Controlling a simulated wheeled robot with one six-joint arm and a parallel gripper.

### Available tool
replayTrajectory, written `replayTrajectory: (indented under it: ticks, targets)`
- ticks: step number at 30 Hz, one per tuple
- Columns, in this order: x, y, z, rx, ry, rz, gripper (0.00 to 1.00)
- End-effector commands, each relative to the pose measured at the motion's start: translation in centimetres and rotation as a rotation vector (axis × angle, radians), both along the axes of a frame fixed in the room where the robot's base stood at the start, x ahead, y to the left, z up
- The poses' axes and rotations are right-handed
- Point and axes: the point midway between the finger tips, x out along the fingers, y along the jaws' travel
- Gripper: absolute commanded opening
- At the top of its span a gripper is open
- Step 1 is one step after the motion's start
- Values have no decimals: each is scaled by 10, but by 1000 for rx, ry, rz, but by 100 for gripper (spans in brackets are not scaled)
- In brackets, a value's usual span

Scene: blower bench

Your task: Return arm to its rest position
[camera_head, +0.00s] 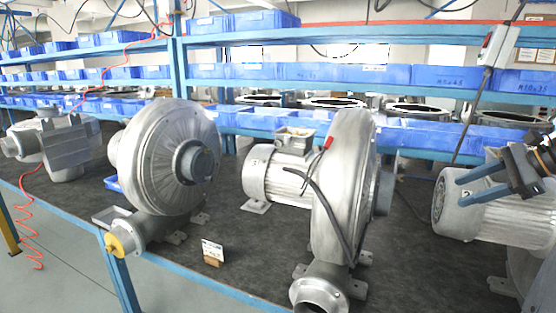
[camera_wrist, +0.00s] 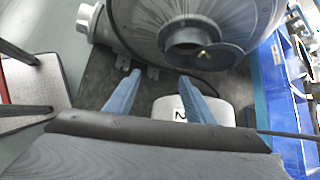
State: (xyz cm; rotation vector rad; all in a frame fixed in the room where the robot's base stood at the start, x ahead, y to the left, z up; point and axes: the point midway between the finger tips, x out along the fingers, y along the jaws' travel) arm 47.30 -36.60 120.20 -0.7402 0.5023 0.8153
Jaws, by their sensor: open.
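My gripper (camera_head: 472,186) shows at the right edge of the head view, its blue fingers apart and nothing between them. It is in front of the grey motor (camera_head: 490,212) at the right of the bench. In the wrist view, the open fingers of my gripper (camera_wrist: 155,92) point toward a large grey blower (camera_wrist: 185,35) with a round outlet. A pale rounded piece marked "2" (camera_wrist: 172,112) lies beneath and between the fingers. I cannot tell the exact gap to the blower.
Two blowers, left (camera_head: 163,155) and middle (camera_head: 343,190), stand on the dark bench top (camera_head: 245,235). A small white card (camera_head: 212,251) stands near the front edge. Blue bins (camera_head: 345,73) fill the shelves behind. A red-tipped cable (camera_head: 322,155) hangs on the middle blower.

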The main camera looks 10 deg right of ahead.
Motion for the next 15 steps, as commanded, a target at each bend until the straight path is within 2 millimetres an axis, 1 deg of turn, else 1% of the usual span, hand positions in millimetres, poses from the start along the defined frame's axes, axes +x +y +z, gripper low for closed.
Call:
replayTrajectory:
  ticks: [1, 8, 11, 14, 15]
  targets:
    - [2, 9, -5, -11, 9, 20, 49]
    - [2, 35, -24, -73, 46, 91, 49]
    - [4, 55, -36, -112, 66, 147, 49]
    - [5, 79, -49, -160, 88, 217, 49]
    - [5, 90, -55, -182, 96, 248, 49]
